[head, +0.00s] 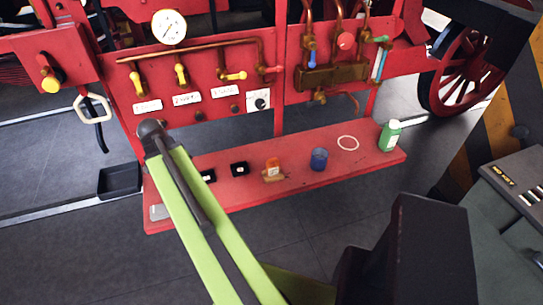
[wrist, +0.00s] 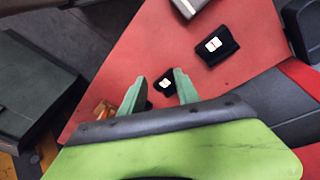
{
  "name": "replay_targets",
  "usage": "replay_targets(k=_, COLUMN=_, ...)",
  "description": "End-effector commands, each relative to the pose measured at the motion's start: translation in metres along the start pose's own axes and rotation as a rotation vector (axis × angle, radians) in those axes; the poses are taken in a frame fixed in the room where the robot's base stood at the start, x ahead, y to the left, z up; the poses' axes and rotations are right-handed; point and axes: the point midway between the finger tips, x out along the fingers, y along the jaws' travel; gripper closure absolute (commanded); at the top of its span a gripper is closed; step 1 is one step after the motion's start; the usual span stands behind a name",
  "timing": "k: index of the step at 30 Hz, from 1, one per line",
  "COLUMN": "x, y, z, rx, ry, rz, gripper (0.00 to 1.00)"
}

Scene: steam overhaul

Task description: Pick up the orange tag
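The orange tag (head: 273,163) is a small orange piece on the red shelf (head: 330,172) in the head view, at a tan piece (head: 275,177). In the wrist view an orange piece (wrist: 104,107) shows just left of my left finger, partly hidden by my gripper. My gripper (wrist: 160,76) has its two green fingers apart with nothing held. A small black block with a white label (wrist: 166,84) shows between and beyond the fingers. In the head view I cannot make out my gripper's fingers; my green arm crosses the shelf's left part.
Another black block (wrist: 217,45) lies beside the first, with a grey piece (wrist: 188,6) farther on. In the head view a blue cup (head: 319,159), a pale ring (head: 348,143) and a green bottle (head: 389,136) stand right of the tag. Red panels with pipes rise behind the shelf.

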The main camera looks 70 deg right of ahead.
Motion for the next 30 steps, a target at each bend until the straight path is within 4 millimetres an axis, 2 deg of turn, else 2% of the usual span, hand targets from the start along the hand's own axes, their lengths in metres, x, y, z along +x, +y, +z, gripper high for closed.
replay_targets(k=1, x=-0.02, y=0.043, z=-0.046, rx=0.192, ry=0.014, rz=0.034, gripper=0.62)
replay_targets(k=3, x=-0.024, y=0.093, z=-0.09, rx=0.433, ry=0.04, rz=0.076, gripper=0.62)
replay_targets(k=6, x=-0.027, y=0.156, z=-0.132, rx=0.703, ry=0.075, rz=0.124, gripper=0.62)
replay_targets(k=9, x=-0.028, y=0.197, z=-0.153, rx=0.871, ry=0.101, rz=0.153, gripper=0.62)
replay_targets(k=12, x=-0.027, y=0.214, z=-0.161, rx=0.946, ry=0.113, rz=0.166, gripper=0.62)
replay_targets(k=17, x=-0.022, y=0.216, z=-0.161, rx=0.959, ry=0.116, rz=0.168, gripper=0.62)
replay_targets(k=20, x=-0.011, y=0.217, z=-0.16, rx=0.958, ry=0.116, rz=0.167, gripper=0.62)
replay_targets(k=30, x=0.061, y=0.229, z=-0.16, rx=0.956, ry=0.115, rz=0.167, gripper=0.62)
